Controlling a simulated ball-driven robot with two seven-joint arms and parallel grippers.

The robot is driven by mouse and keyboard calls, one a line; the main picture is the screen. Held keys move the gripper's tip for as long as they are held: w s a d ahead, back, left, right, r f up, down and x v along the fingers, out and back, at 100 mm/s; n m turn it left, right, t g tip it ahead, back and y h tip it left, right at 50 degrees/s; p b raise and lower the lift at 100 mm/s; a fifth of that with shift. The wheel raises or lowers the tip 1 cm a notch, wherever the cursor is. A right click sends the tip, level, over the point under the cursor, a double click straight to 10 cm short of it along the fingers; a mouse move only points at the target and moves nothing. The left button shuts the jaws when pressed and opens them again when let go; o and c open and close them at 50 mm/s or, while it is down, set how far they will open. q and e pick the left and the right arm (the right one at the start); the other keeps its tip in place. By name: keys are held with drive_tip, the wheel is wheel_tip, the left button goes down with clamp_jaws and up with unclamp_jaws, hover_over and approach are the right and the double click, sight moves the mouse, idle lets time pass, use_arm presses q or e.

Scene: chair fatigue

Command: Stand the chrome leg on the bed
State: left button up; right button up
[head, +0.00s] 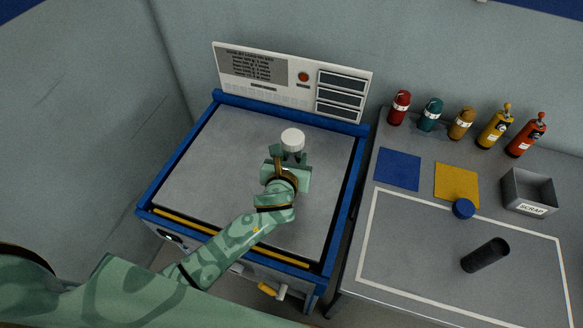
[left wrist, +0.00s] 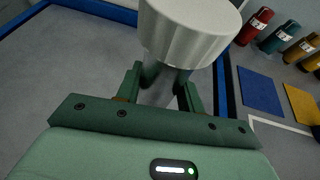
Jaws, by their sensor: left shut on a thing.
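The chrome leg (head: 292,139) shows in the head view as a pale round end above the grey bed (head: 205,165) with its blue frame. In the left wrist view the leg (left wrist: 188,30) has a wide pale cap and a narrower shiny shaft below it. My left gripper (head: 289,158) is shut on the shaft just under the cap; its fingers (left wrist: 162,88) lie on both sides of it. The leg looks about upright. Its lower end is hidden behind the gripper, so I cannot tell whether it touches the bed. My right gripper is not in view.
A panel (head: 290,80) stands behind the bed. The grey table (head: 405,255) at right holds several bottles, a blue mat (head: 398,169), a yellow mat (head: 457,185), a scrap bin (head: 528,190), a blue round piece (head: 463,208) and a black cylinder (head: 485,255). The bed around the gripper is clear.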

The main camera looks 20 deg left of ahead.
use_arm(q)
drive_tip(key=shift+w+a+f, duration=0.2)
drive_tip(key=shift+w+f, duration=0.35)
drive_tip(key=shift+f, duration=0.15)
drive_tip(key=f+b, duration=0.3)
drive_tip(key=f, duration=0.1)
drive_tip(key=shift+w+a, duration=0.1)
drive_tip(key=shift+w, duration=0.25)
drive_tip(key=shift+r, duration=0.15)
drive_tip(key=o, duration=0.7)
drive_tip(key=shift+f, duration=0.2)
drive_tip(key=o, duration=0.4)
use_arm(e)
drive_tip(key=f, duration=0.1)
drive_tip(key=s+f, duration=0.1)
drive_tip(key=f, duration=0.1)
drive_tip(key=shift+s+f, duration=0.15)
use_arm(q)
drive_tip(key=shift+r, duration=0.1)
